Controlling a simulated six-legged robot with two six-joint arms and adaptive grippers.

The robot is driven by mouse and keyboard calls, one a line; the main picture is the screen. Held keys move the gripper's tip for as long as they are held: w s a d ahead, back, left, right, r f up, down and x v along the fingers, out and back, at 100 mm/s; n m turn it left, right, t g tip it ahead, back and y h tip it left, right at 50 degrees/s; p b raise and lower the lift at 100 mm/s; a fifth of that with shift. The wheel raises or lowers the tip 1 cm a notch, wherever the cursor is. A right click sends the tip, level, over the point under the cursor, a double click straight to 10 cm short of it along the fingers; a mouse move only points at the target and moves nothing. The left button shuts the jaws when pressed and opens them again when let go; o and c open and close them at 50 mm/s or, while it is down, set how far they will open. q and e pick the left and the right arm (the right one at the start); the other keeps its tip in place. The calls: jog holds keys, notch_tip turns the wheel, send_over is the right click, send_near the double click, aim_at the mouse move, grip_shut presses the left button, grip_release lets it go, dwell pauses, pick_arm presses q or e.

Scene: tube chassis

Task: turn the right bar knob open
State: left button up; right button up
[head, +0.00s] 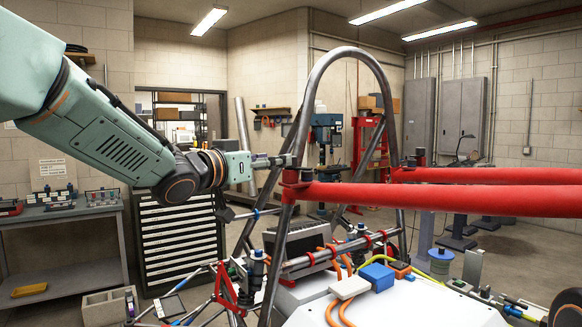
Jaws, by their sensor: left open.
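Two red bars run in from the right to the grey tube hoop (348,56) of the chassis. The nearer red bar (450,198) ends in a red clamp with a small dark knob (307,174) on top, at the hoop's left leg. I cannot tell how far either knob is turned. My left gripper (286,160) is open, pointing right, just left of and slightly above the nearer knob. It looks empty; contact is unclear. My right gripper is out of view.
Space above the red bars is clear.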

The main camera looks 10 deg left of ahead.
pick_arm(q)
jog(key=p+x, duration=0.1)
jog(key=x, duration=0.5)
jog(key=shift+w, duration=0.35)
jog(key=shift+w+d+f, duration=0.15)
jog(key=shift+w+d, duration=0.05)
jog(key=shift+w, duration=0.4)
jog(key=shift+s+d, duration=0.1)
jog(key=shift+s, duration=0.05)
jog(key=shift+w, duration=0.2)
jog(key=c, duration=0.6)
grip_shut()
